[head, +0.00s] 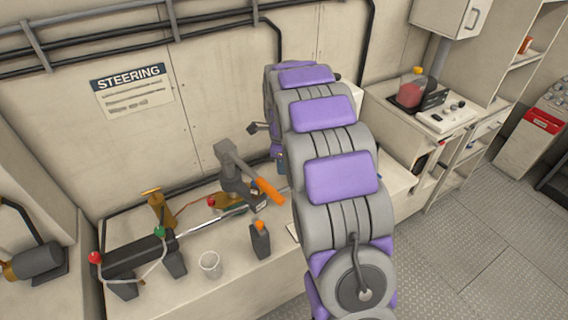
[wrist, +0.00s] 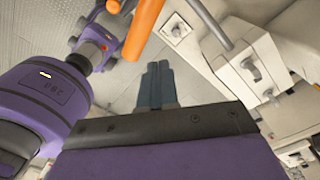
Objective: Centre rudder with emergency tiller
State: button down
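A grey lever with an orange grip (head: 270,191) stands on a dark mount on the bench; I cannot tell for sure that it is the emergency tiller. Its grey head (head: 228,155) is tilted up to the left. A steel rod (head: 215,222) runs from the lever's base area to a dark cylinder (head: 140,255). The rudder is not identifiable. My gripper (wrist: 157,66) shows two blue-grey fingers side by side, shut with nothing visible between them. An orange bar (wrist: 143,28) lies just beyond the fingertips, apparently not held. In the head view my arm mostly hides the gripper.
A red knob (head: 95,258) and a green knob (head: 159,232) sit on the cylinder. A STEERING sign (head: 128,78) hangs on the wall. The floor (head: 480,230) at right is clear.

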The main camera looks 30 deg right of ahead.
notch_tip(320, 180, down, 11)
jog(key=w+m+b, duration=0.1)
jog(key=b, duration=0.3)
jog(key=shift+w+d, duration=0.15)
jog(key=shift+d, duration=0.05)
dwell(0.3)
jog(key=shift+a, duration=0.1)
jog(key=shift+a, duration=0.3)
